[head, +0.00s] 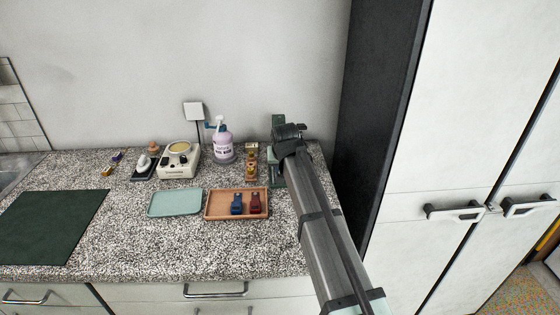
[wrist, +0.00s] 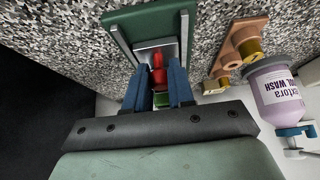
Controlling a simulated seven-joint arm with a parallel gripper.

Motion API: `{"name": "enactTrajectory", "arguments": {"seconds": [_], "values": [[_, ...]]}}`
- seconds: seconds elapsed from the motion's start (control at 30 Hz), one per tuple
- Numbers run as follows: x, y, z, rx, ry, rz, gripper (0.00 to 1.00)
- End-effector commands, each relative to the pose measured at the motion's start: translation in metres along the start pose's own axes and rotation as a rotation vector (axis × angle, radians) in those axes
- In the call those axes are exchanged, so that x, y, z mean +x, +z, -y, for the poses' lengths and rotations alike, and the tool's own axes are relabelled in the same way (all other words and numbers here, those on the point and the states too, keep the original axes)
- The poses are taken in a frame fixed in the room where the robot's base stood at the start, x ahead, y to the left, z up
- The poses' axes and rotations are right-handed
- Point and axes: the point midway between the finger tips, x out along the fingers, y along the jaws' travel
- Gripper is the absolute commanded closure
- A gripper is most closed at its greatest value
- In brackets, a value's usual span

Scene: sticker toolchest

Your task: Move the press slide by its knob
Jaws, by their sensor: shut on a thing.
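The press is a green frame with a pale metal channel; in the wrist view its green body (wrist: 152,24) is at the top middle. A red knob (wrist: 158,76) stands at the channel. My gripper (wrist: 157,84) has its blue fingers on either side of the knob and is shut on it. The slide under the knob is mostly hidden by the fingers. In the head view the green press (head: 278,168) stands at the back right of the counter, largely covered by my arm. My gripper (head: 290,132) is over its upper part; the knob is hidden there.
A brown stand with brass parts (head: 251,164) and a lilac wash bottle (head: 223,145) stand just left of the press. A brown tray (head: 220,212) with blue and red clips lies in front. A tall dark cabinet side (head: 375,100) rises on the right. The counter's front is clear.

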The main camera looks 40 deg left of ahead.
Motion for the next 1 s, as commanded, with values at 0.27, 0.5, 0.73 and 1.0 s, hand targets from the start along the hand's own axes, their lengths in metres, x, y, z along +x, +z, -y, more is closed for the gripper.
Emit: {"name": "enactTrajectory", "arguments": {"seconds": [0.27,0.5,0.73,1.0], "values": [[-0.005,0.008,0.0,0.0,0.0,0.0,0.94],[-0.009,0.015,0.0,0.0,0.0,0.0,0.94],[-0.013,0.021,0.0,0.0,0.0,0.001,0.94],[-0.017,0.029,0.0,0.0,0.0,0.0,0.94]]}}
